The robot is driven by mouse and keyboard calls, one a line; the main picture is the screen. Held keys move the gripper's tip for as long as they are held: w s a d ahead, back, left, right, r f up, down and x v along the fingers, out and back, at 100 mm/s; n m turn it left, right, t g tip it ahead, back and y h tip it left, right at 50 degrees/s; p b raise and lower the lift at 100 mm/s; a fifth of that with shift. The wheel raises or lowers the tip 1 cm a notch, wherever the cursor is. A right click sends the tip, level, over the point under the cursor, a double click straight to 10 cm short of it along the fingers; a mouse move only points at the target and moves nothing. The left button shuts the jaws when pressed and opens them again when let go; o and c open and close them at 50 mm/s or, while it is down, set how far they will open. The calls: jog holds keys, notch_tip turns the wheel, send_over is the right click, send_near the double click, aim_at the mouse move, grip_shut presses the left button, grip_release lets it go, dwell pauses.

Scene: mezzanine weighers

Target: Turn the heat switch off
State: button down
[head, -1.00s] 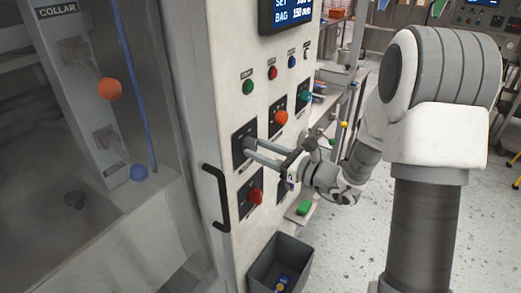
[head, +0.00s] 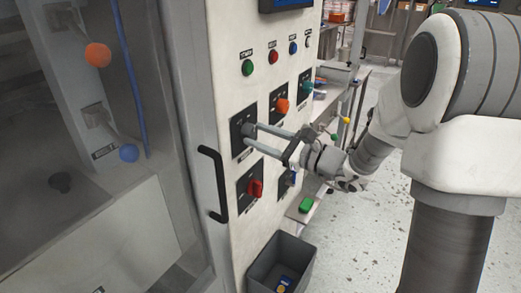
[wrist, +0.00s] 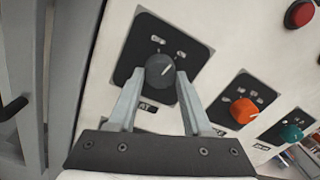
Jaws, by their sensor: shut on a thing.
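The heat switch is a dark grey round knob (wrist: 160,68) on a black plate (wrist: 186,47) on the white panel. Its label below is partly hidden by a finger; the letters "AT" show. A pale line on the knob points up and right in the wrist view, toward the right one of two small position labels. My gripper (wrist: 158,82) is shut on the knob, one finger on each side. In the head view my gripper (head: 251,138) reaches the plate from the right, and the knob is mostly hidden by the fingertips.
An orange knob (head: 282,105), a teal knob (head: 307,87) and a red knob (head: 255,188) sit close by on the panel. A black door handle (head: 215,185) stands out at left. A grey bin (head: 260,272) is below.

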jog(key=n+b, duration=0.2)
jog(key=b, duration=0.2)
jog(key=n+b, duration=0.3)
jog(key=b, duration=0.2)
jog(key=shift+f, duration=0.4)
jog(key=n+b, duration=0.2)
jog(key=b, duration=0.1)
jog(key=shift+r, duration=0.15)
jog(key=shift+r+n+b, duration=0.1)
jog(key=shift+n+b, duration=0.6)
jog(key=shift+b, duration=0.25)
jog(key=shift+r, duration=0.15)
jog(key=shift+c, duration=1.7)
grip_release()
jog(key=shift+d, duration=0.2)
jog(key=p+v, duration=0.1)
jog(key=v, duration=1.6)
jog(key=shift+d, duration=0.15)
